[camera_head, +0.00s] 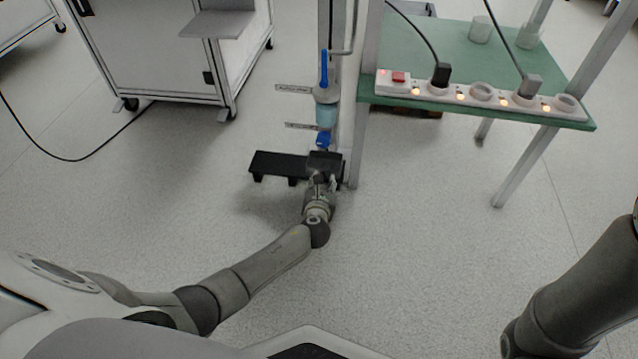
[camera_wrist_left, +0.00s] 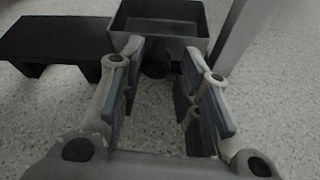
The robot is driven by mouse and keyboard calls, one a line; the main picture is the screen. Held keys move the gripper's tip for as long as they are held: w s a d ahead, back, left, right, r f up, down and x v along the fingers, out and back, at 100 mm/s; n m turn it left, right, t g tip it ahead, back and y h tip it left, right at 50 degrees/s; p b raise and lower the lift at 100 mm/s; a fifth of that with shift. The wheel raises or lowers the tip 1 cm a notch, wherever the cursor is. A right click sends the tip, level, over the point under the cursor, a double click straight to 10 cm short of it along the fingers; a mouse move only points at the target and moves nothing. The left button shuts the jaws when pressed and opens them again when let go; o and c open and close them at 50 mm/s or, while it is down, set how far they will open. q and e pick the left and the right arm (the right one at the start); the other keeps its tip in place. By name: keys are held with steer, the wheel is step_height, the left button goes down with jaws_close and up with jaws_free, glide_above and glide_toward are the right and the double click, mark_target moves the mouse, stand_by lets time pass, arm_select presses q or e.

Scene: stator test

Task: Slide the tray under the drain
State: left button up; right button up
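The tray (camera_head: 325,160) is a small black open box by the metal post, just below the drain in the head view. In the left wrist view the tray (camera_wrist_left: 160,20) looks empty, with a dark round knob (camera_wrist_left: 155,64) on its near side. The drain (camera_head: 323,139) is a blue fitting under a filter bowl (camera_head: 326,112) with bluish contents. My left gripper (camera_head: 321,183) is at the tray's near side. In its wrist view the gripper (camera_wrist_left: 160,62) is open, fingers either side of the knob with gaps visible. My right gripper is out of view.
A low black stand (camera_head: 272,163) is left of the tray. A metal post (camera_head: 350,120) rises close on the right. A green table (camera_head: 448,52) holds a power strip (camera_head: 500,95) and beakers. A wheeled cabinet (camera_head: 150,55) stands back left. The near floor is open.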

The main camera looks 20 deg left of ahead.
arm_select(q)
steer(key=shift+o, duration=1.2)
steer(key=shift+d, duration=0.15)
steer(key=v, duration=0.7)
steer(key=shift+s, duration=0.2)
steer(key=shift+s, duration=0.1)
